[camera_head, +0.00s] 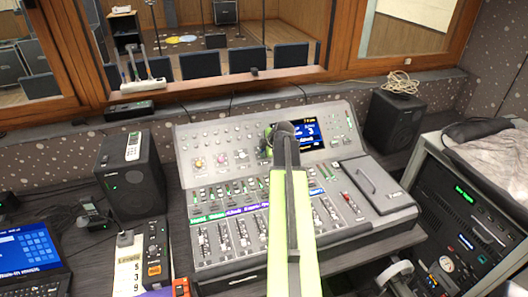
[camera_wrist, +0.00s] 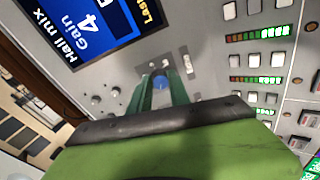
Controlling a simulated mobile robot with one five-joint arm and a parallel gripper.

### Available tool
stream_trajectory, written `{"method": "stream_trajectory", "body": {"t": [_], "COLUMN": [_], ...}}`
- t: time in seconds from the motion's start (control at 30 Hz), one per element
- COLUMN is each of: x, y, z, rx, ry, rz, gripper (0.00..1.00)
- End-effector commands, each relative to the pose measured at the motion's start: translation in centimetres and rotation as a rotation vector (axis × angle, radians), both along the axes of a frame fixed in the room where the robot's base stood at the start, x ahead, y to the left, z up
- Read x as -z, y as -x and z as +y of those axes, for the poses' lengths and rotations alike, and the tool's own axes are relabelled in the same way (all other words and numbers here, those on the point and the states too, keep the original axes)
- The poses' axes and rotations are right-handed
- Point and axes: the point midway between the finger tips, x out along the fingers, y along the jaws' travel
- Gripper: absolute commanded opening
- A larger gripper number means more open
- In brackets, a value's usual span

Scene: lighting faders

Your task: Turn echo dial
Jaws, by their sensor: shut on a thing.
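A sloped mixing console (camera_head: 190,140) stands on the desk ahead. My gripper (camera_wrist: 161,84) reaches over its upper panel, with its two green fingers on either side of a small blue dial (camera_wrist: 160,82). The fingers are shut on this dial. No label for it is readable, so I cannot tell from print that it is the echo dial. In the head view my gripper (camera_head: 269,140) hides the dial, just left of the console's screen (camera_head: 309,133). In the wrist view the screen (camera_wrist: 90,25) reads "Hall mix", "Gain" and 4.
Other knobs, one yellow (camera_head: 198,163) and one reddish (camera_head: 221,159), sit left of my gripper. Rows of faders (camera_head: 240,232) lie below. Speakers (camera_head: 131,172) (camera_head: 394,118) flank the console, and a rack unit (camera_head: 460,210) stands at right.

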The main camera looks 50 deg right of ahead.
Motion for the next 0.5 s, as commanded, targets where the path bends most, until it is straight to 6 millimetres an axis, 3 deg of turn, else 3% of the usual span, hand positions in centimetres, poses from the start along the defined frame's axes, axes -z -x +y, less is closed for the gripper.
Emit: {"method": "stream_trajectory", "body": {"t": [0.5], "x": [0.15], "y": [0.07], "z": [0.02], "rx": [0.369], "ry": [-0.282], "rz": [-0.160], "gripper": [0.00]}}
